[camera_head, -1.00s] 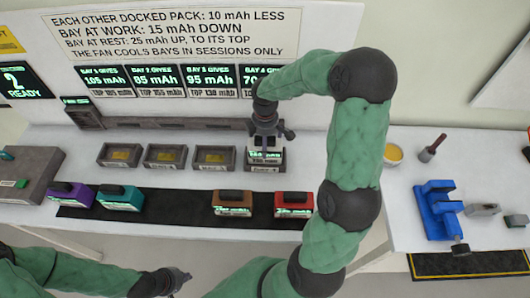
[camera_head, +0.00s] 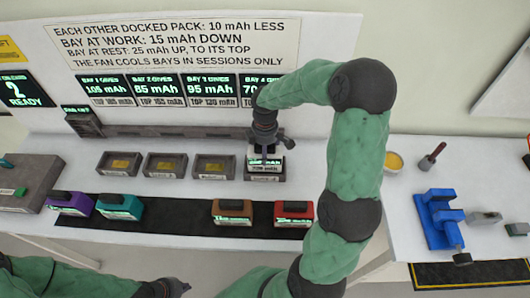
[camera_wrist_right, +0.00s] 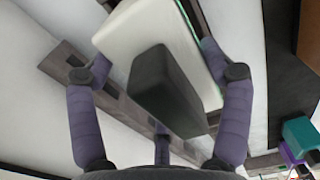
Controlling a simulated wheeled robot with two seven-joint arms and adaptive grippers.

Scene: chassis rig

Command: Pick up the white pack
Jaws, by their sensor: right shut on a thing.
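The white pack (camera_wrist_right: 145,38), with a dark block-shaped handle, fills the top middle of the right wrist view. In the head view it shows only in part (camera_head: 267,160), below my right gripper at the fourth bay (camera_head: 264,176). My right gripper (camera_head: 268,143) points down over that bay and is shut on the white pack. Its fingers show on both sides of the pack in the wrist view (camera_wrist_right: 160,74). Whether the pack still touches the bay floor I cannot tell. My left gripper (camera_head: 177,288) is low at the bottom edge, away from the packs, its fingers unclear.
Three empty bays (camera_head: 166,165) stand left of the fourth. A black strip (camera_head: 175,216) in front carries purple (camera_head: 72,203), teal (camera_head: 120,206), brown (camera_head: 232,212) and red (camera_head: 293,213) packs. A blue fixture (camera_head: 440,220) stands on the right table.

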